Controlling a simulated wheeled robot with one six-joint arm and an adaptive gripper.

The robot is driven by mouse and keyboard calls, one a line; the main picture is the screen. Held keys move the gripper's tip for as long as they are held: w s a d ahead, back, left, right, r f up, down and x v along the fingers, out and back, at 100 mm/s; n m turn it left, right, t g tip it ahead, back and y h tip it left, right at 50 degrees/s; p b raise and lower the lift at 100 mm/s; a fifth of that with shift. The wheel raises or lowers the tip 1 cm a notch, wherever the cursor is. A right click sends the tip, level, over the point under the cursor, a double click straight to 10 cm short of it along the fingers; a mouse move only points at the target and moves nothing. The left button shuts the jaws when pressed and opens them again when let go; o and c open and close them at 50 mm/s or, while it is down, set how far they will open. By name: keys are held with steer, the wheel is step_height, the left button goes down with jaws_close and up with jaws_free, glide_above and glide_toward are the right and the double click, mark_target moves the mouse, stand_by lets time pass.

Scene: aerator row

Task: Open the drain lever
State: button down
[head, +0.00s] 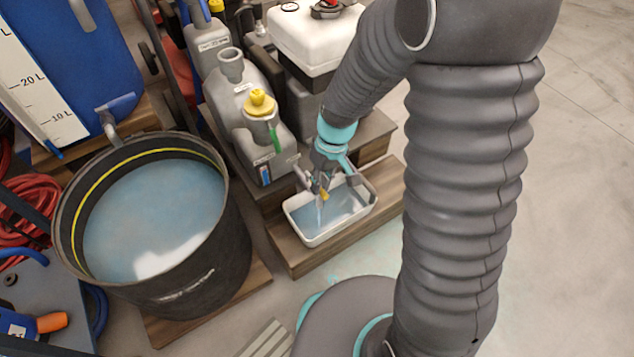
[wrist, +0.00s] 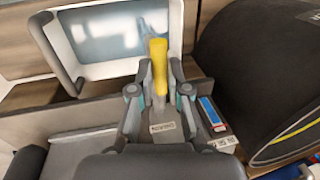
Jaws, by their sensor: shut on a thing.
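The drain lever is a yellow handle (wrist: 159,67), and it also shows small in the head view (head: 324,196). My gripper (head: 319,187) is shut on it; in the wrist view the two fingers stand on either side of the lever. A label reading DRAIN (wrist: 162,128) lies just below it. A white tray (head: 296,227) holding bluish liquid stands under the lever, and its rim also shows in the wrist view (wrist: 61,52). A pale bluish streak, like running liquid, drops from near the lever into the tray. The valve body is mostly hidden by my gripper.
A large black tub (head: 190,284) of bluish water stands left of the tray. A grey container with a yellow cap (head: 259,102) stands behind it. A blue tank (head: 100,60) with a litre scale is at far left. Open floor (head: 580,180) lies to the right.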

steer(key=shift+w, duration=0.1)
steer(key=c, duration=1.1)
jaws_free()
steer(key=shift+c, duration=0.2)
step_height(320, 180, up, 12)
steer(key=w+d, duration=0.1)
steer(key=d, duration=0.1)
